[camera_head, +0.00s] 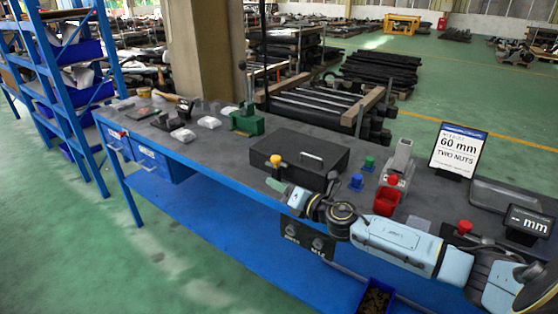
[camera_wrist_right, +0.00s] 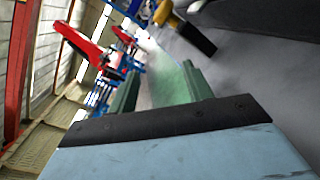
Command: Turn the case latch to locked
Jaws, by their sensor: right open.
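A yellow-tipped dark piece (camera_head: 275,161) stands at the case's front left corner and looks like the latch. The right wrist view shows a yellow end and a dark bar (camera_wrist_right: 190,34) at the top, beyond the fingertips. My right gripper (camera_head: 278,186) is just in front of this piece, near the bench's front edge. In the wrist view its two green fingers (camera_wrist_right: 160,72) stand apart with nothing between them. The latch's exact position is too small to tell. My left gripper is out of view.
Right of the case stand small blue (camera_head: 356,183) and green (camera_head: 369,164) pieces, a red bin (camera_head: 387,201), a sign (camera_head: 458,150) and a display (camera_head: 528,220). A green tool (camera_head: 247,121) stands behind left. A two-knob panel (camera_head: 307,238) hangs below the front edge.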

